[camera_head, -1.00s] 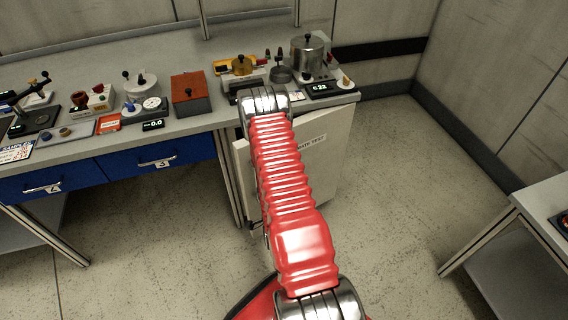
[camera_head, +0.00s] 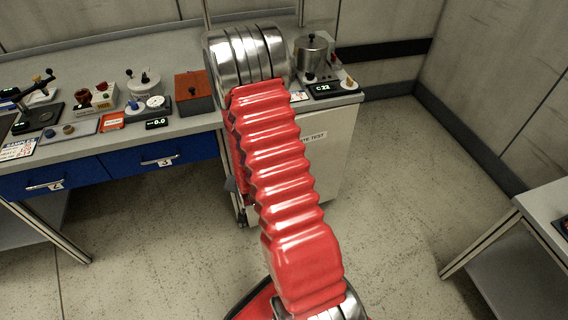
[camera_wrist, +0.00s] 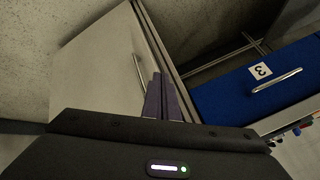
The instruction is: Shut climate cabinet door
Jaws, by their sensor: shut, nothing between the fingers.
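The climate cabinet's pale door (camera_head: 332,165) shows under the right end of the bench, right of my arm, with part of a "TEST" label. Its left part is hidden behind my red arm. In the wrist view the door (camera_wrist: 92,68) fills the left side, with a thin bar handle (camera_wrist: 139,72) near its edge. The door's edge lies close along the cabinet frame; I cannot tell whether a gap remains. My gripper (camera_wrist: 161,85) is shut and empty, its fingers beside the handle at the door's edge. I cannot tell whether they touch the door.
Blue drawer 3 (camera_head: 160,157) is left of the cabinet, and also shows in the wrist view (camera_wrist: 262,88). The bench top (camera_head: 100,60) holds instruments, including an orange box (camera_head: 194,92) and a steel pot (camera_head: 311,55). Another table (camera_head: 545,205) stands at right. The floor between is clear.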

